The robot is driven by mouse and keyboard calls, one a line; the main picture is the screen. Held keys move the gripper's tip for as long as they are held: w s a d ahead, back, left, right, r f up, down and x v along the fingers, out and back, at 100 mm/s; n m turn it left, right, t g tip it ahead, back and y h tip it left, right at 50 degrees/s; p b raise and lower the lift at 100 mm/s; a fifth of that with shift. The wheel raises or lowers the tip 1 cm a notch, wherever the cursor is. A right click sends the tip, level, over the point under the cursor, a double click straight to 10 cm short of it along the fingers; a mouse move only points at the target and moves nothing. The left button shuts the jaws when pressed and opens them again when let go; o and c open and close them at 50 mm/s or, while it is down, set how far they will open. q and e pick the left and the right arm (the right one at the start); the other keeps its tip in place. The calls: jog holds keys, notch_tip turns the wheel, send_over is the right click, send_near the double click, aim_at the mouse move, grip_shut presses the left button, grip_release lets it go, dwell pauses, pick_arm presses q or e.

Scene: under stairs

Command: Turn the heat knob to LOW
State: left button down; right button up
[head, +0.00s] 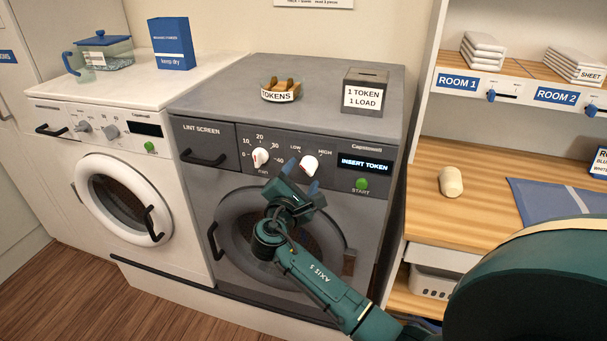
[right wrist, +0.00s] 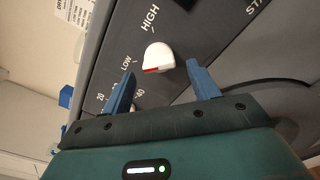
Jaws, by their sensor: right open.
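The heat knob (head: 309,166) is white and sits between the LOW and HIGH marks on the grey dryer's (head: 205,170) front panel. In the right wrist view the knob (right wrist: 159,56) shows a red mark at its lower left edge, on the side nearer LOW; I cannot tell exactly where it points. My right gripper (head: 300,176) is open in front of the panel, just below the knob. In the right wrist view its blue fingertips (right wrist: 161,70) stand apart, one on each side of the knob, with no clear contact. My left gripper is out of view.
A second white knob (head: 261,157) with numbers sits left of the heat knob. The green start button (head: 361,184) and a lit "INSERT TOKEN" display (head: 364,164) are to its right. A tokens bowl (head: 281,96) and a token box (head: 372,92) stand on top.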

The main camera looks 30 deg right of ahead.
jog(key=b+v, duration=0.1)
jog(key=v, duration=1)
jog(key=shift+b, duration=0.3)
jog(key=s+a+f+m+y, duration=0.25)
jog(key=s+f+y, duration=0.2)
jog(key=f, duration=0.45)
jog(key=s+a+f+m+y, duration=0.1)
jog(key=s+a+f+y, duration=0.2)
jog(key=f+y, duration=0.5)
jog(key=s+a+f+m+y, duration=0.2)
jog(key=s+f+m, duration=0.1)
jog(key=s+m, duration=0.2)
jog(key=s+a+f+m+g+y, duration=0.1)
jog(key=s+a+f+m+y, duration=0.1)
jog(key=s+m, duration=0.4)
jog(key=shift+s+a+f, duration=0.3)
jog(key=shift+a+f, duration=0.2)
